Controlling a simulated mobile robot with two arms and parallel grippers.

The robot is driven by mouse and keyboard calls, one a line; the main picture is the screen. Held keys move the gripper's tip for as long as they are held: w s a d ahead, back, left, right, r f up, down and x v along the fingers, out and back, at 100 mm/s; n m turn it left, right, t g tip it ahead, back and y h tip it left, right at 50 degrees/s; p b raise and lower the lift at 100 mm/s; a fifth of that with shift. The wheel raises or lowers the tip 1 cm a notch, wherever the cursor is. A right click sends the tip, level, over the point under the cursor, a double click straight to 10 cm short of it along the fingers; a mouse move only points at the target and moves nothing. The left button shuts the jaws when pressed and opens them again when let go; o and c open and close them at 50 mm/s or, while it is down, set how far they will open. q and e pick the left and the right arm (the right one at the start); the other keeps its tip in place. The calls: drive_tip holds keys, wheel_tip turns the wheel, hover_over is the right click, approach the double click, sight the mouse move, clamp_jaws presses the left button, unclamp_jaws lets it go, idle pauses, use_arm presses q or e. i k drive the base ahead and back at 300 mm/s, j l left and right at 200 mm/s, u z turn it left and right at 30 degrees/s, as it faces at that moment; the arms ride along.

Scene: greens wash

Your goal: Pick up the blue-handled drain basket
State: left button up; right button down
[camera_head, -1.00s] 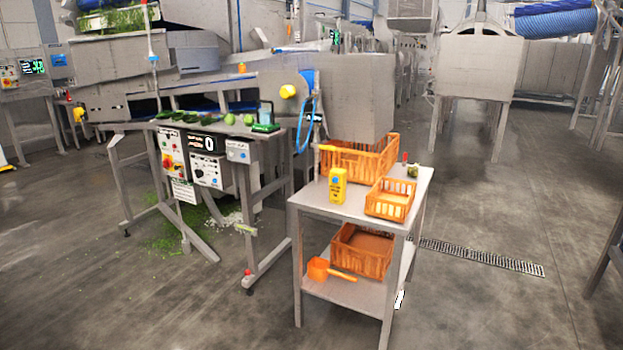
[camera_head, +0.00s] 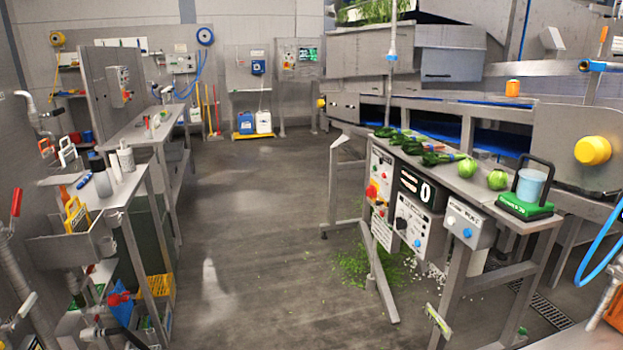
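I cannot make out a blue-handled drain basket for certain. Small items crowd the sink bench (camera_head: 135,185) at the left, including a yellow object (camera_head: 75,214) at the sink and white bottles (camera_head: 126,157); none clearly shows a blue handle. Under the bench is a blue item (camera_head: 121,309), partly hidden, whose kind I cannot tell. A slotted floor drain (camera_head: 540,308) shows at the lower right, partly hidden by the work table. Neither of my grippers is in view.
A work table (camera_head: 470,185) with greens, a green-based box (camera_head: 525,208) and control boxes stands at the right. Green scraps (camera_head: 365,268) lie on the floor below it. Open floor (camera_head: 245,240) runs between table and sink bench. A yellow crate (camera_head: 158,286) sits under the bench.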

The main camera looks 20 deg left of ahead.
sight(145, 322)
drive_tip(key=i+j+u, duration=0.35)
drive_tip(key=i, duration=0.35)
drive_tip(key=i+u, duration=0.35)
drive_tip(key=i, duration=0.35)
drive_tip(key=i+l+u, duration=0.15)
drive_tip(key=i+u, duration=0.25)
drive_tip(key=i, duration=0.35)
